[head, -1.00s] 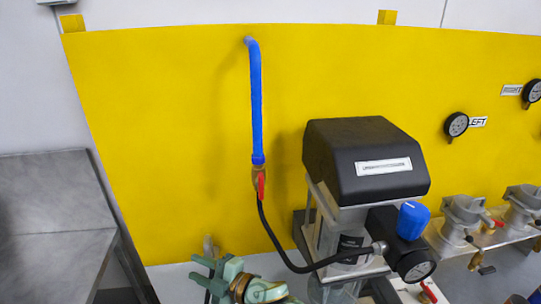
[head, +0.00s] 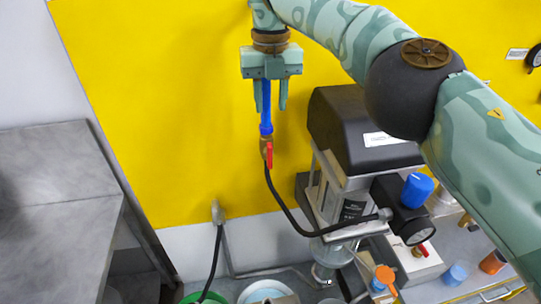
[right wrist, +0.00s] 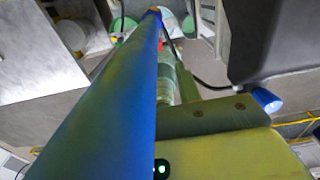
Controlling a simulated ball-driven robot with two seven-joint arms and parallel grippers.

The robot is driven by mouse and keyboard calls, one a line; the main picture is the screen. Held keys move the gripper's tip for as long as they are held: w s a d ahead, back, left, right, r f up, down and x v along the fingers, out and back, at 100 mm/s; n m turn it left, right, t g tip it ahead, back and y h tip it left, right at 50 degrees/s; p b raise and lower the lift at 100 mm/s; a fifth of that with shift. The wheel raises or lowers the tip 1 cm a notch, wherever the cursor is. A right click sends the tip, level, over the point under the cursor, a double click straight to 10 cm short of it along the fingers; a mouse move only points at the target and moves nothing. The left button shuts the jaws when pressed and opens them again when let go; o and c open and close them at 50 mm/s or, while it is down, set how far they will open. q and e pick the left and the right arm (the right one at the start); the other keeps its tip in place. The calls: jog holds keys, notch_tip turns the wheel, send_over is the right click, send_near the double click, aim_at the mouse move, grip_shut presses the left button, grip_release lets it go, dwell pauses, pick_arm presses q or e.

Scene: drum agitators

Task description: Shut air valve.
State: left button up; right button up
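The air valve is a small brass body with a red handle (head: 269,155), at the lower end of a blue pipe (head: 265,122) in front of the yellow wall. The handle hangs downward, roughly in line with the pipe. My right gripper (head: 270,108) points down just above the valve. Its two fingers are apart, with the blue pipe showing between them. It holds nothing that I can make out. In the right wrist view the blue pipe (right wrist: 110,100) runs large and close beside the gripper, and hides much. My left gripper is not in view.
A black hose (head: 283,205) curves from the valve to a black-topped machine (head: 340,130) with a blue knob (head: 417,190) close on the right. My right arm crosses in front of it. A grey metal bench (head: 60,200) stands left. Yellow wall left of the pipe is clear.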

aim_at(270, 145)
notch_tip(270, 145, down, 14)
jog(key=shift+a+r, duration=0.1)
jog(key=shift+a, duration=0.05)
grip_shut()
